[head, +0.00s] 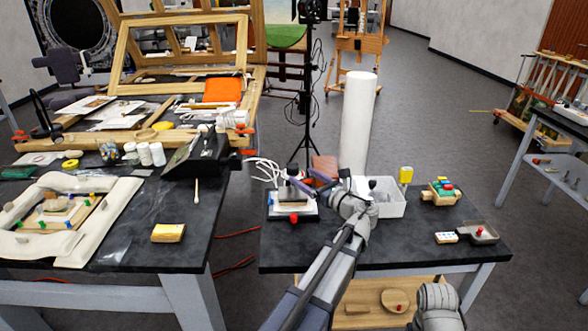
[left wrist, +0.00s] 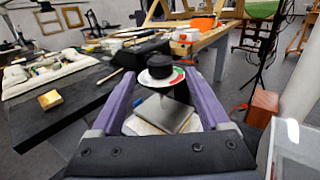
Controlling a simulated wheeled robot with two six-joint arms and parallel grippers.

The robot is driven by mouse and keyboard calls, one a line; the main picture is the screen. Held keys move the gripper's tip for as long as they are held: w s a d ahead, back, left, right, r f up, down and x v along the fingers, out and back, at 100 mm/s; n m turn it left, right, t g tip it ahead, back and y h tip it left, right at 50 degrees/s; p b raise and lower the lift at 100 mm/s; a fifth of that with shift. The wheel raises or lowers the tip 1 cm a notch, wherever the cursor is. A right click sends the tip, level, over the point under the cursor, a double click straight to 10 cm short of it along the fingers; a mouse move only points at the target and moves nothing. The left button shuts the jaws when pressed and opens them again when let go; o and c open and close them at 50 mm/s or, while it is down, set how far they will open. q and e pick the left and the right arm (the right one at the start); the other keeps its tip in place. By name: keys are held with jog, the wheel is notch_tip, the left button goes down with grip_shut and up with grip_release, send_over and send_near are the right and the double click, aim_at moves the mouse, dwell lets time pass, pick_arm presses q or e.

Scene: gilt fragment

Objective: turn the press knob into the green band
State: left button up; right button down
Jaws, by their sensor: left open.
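The press (head: 292,206) is a small white and grey device with a red part at its front, on the right-hand black table. Its knob is black and round in the left wrist view (left wrist: 160,66), above a dial (left wrist: 158,80) with red, white and green areas. My left gripper (head: 300,178) is at the press with its purple fingers apart. In the left wrist view the fingers stand on either side of the knob, with gaps visible. The knob's pointer and its exact place against the green band are too small to tell.
A white bin (head: 390,205) stands right of the press, with a tall white roll (head: 358,125) behind. A yellow item (head: 406,175), a wooden block with coloured parts (head: 441,193) and a grey tray (head: 480,233) lie further right.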

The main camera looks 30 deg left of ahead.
aim_at(297, 172)
pick_arm(q)
jog(key=shift+x, duration=3.15)
jog(key=shift+c, duration=0.2)
grip_shut()
